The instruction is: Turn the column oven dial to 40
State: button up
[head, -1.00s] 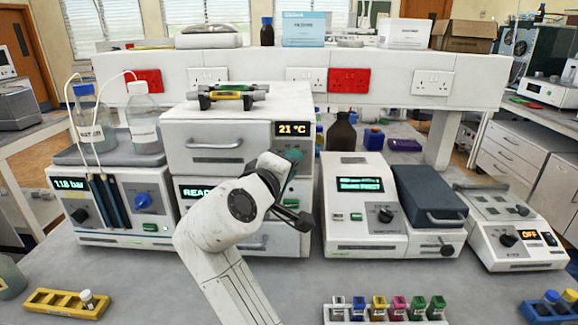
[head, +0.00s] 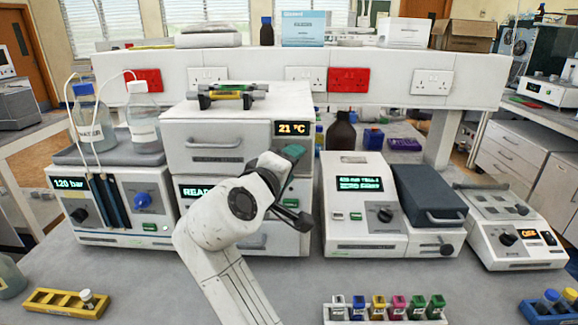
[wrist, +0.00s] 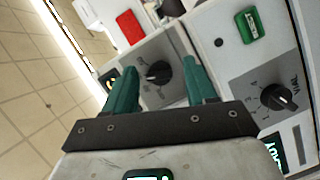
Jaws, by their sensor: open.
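The column oven (head: 202,135) is the upper white unit of the stack. Its display (head: 294,128) reads 21 °C. Its black dial (wrist: 158,72) shows in the wrist view, with a pale pointer line and a printed scale around it. In the head view my arm hides the dial. My gripper (head: 293,152) is in front of the oven's right side, below the display. In the wrist view my gripper (wrist: 158,66) is open, its two green fingers apart, with the dial appearing between the fingertips. I cannot tell whether they touch it.
Below the oven, another unit has a second black dial (wrist: 279,97) and a green switch (wrist: 250,27). A pump with bottles (head: 112,205) stands left. A detector (head: 362,205) stands close on the right. A vial rack (head: 385,312) is at the front.

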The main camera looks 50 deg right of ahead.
jog(key=b+v, duration=0.1)
jog(key=v, duration=0.9)
jog(key=shift+a, duration=0.4)
jog(key=shift+f, duration=0.1)
